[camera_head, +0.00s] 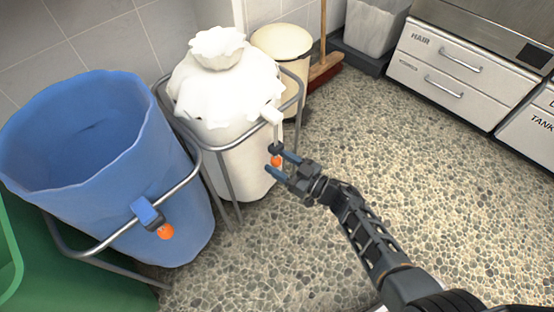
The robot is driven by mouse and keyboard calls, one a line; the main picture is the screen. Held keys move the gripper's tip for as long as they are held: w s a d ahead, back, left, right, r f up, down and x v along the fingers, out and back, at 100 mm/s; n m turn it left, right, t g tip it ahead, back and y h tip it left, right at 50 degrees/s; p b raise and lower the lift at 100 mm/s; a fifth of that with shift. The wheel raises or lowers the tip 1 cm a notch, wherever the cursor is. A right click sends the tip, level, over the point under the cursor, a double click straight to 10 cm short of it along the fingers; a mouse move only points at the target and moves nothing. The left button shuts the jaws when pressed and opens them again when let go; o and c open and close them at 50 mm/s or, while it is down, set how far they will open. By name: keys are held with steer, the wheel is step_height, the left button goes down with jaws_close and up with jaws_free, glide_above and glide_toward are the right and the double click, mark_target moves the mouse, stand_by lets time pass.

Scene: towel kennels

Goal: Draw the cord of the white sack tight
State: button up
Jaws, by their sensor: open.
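The white sack (227,110) hangs in a metal frame at the centre left. Its top is gathered into a ruffled bunch (218,48). A white cord guide (271,114) sticks out at its right side on the frame. A cord hangs down from there to a dark piece (276,148) and an orange ball (277,160). My gripper (280,163) is open, with its two blue-tipped fingers on either side of the orange ball. I cannot tell whether the fingers touch it.
A blue open sack (100,150) in a like frame, with its own orange ball (166,231), stands at the left. A green bin (60,275) is at the lower left. A cream bin (283,42), broom (325,68) and drawers (452,62) stand behind. The pebbled floor at right is clear.

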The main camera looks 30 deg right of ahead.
steer(key=p+v, duration=0.1)
steer(key=v, duration=0.5)
steer(key=shift+s+p, duration=0.3)
steer(key=shift+d, duration=0.15)
steer(key=s+r+m+h, duration=0.1)
steer(key=s+r+h, duration=0.1)
steer(key=s+r, duration=0.45)
steer(key=s+r+m+t+h, duration=0.1)
steer(key=s+r+h, duration=0.15)
steer(key=s, duration=0.75)
steer(key=s+r+m+h, duration=0.1)
steer(key=s+r+h, duration=0.1)
steer(key=s+r, duration=0.45)
steer(key=s+a+r+m+g+h, duration=0.2)
steer(key=s+a+r, duration=0.1)
steer(key=s+r, duration=0.95)
step_height(320, 180, up, 30)
steer(key=w+p, duration=0.1)
steer(key=p, duration=2.8)
steer(key=shift+w, duration=0.4)
steer(key=shift+a+r, duration=0.1)
